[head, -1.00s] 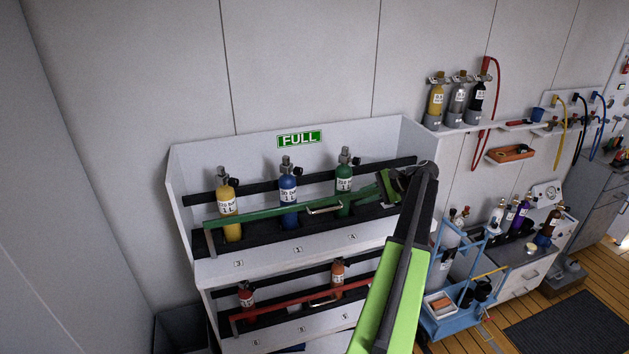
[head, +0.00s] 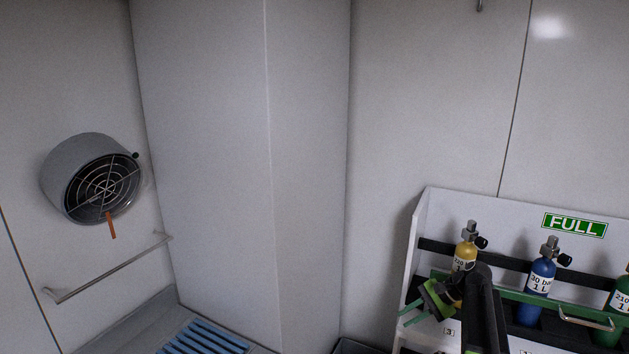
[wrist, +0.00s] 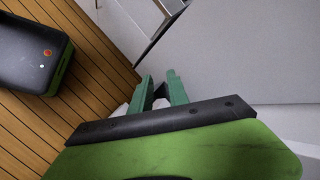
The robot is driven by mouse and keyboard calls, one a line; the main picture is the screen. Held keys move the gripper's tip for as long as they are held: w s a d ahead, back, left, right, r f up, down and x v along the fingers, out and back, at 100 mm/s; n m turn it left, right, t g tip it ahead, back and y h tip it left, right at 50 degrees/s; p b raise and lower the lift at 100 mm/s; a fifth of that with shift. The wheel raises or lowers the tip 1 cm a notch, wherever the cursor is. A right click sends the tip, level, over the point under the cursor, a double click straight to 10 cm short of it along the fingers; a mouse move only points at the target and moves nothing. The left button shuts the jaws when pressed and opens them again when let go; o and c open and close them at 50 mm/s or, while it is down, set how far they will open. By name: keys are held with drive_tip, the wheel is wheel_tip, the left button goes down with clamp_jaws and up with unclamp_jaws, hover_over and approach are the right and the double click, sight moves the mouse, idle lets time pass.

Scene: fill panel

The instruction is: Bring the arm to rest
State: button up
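My gripper (head: 422,306) is low on the right in the head view, on the end of my dark arm. In the picture it overlaps the left end of the rack marked FULL; I cannot tell how far in front of it. In the wrist view its two green fingers (wrist: 160,90) stand apart with a gap, and I see no object held between them. My arm hides part of the yellow bottle (head: 466,250) and the rack's front.
The white rack (head: 420,235) also holds a blue bottle (head: 541,276) and a green bottle (head: 622,295) behind a green bar (head: 625,331). A round fan (head: 100,185) and a rail (head: 108,268) are on the left wall. Wooden floor (wrist: 85,125) shows in the wrist view.

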drive_tip(key=s+a+f+n+g+h+b, duration=0.25)
drive_tip(key=s+a+f, duration=0.25)
drive_tip(key=a, duration=0.6)
drive_tip(key=s+a+f+n+g+h+b, duration=0.15)
drive_tip(key=s+a+f+n, duration=0.3)
drive_tip(key=a, duration=0.55)
drive_tip(key=s+d+f+n+t+h, duration=0.1)
drive_tip(key=s+d+f+n+h, duration=0.1)
drive_tip(key=s+d+n+h, duration=0.2)
drive_tip(key=shift+s+d+f, duration=0.2)
drive_tip(key=shift+s+d, duration=0.15)
drive_tip(key=shift+s, duration=0.35)
drive_tip(key=shift+d, duration=0.1)
